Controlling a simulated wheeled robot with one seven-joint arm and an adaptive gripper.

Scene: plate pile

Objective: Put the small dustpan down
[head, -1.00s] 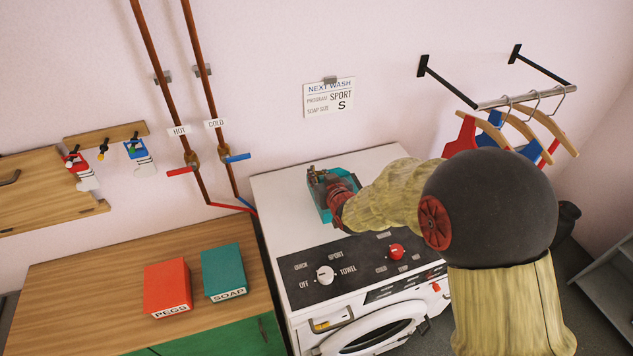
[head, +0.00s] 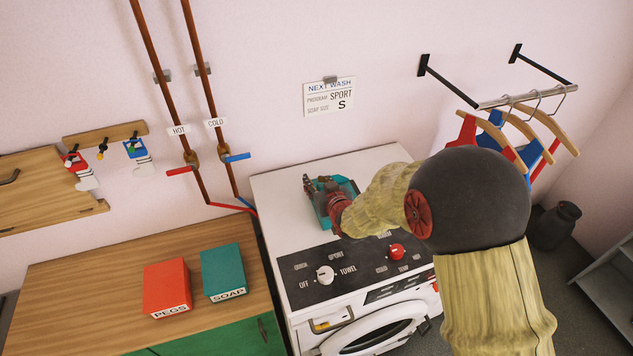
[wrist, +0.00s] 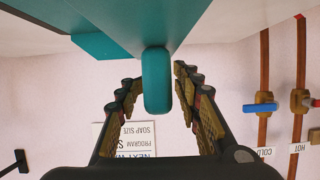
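The small teal dustpan (head: 349,187) is on the white top of the washing machine, partly hidden by my gripper (head: 312,186) in the head view. In the wrist view, its rounded handle (wrist: 157,82) points down between my two fingers. A narrow gap shows on each side of the handle, so my gripper is open around it and not pressing on it. The pan (wrist: 125,30) appears to lie against the washer top, though its underside is hidden.
The washing machine top (head: 285,190) is clear around the dustpan. Its control panel (head: 312,290) has knobs along the front. A wooden counter (head: 90,290) at left holds a red pegs box (head: 166,287) and a teal soap box (head: 222,270). Pipes and hangers are on the wall.

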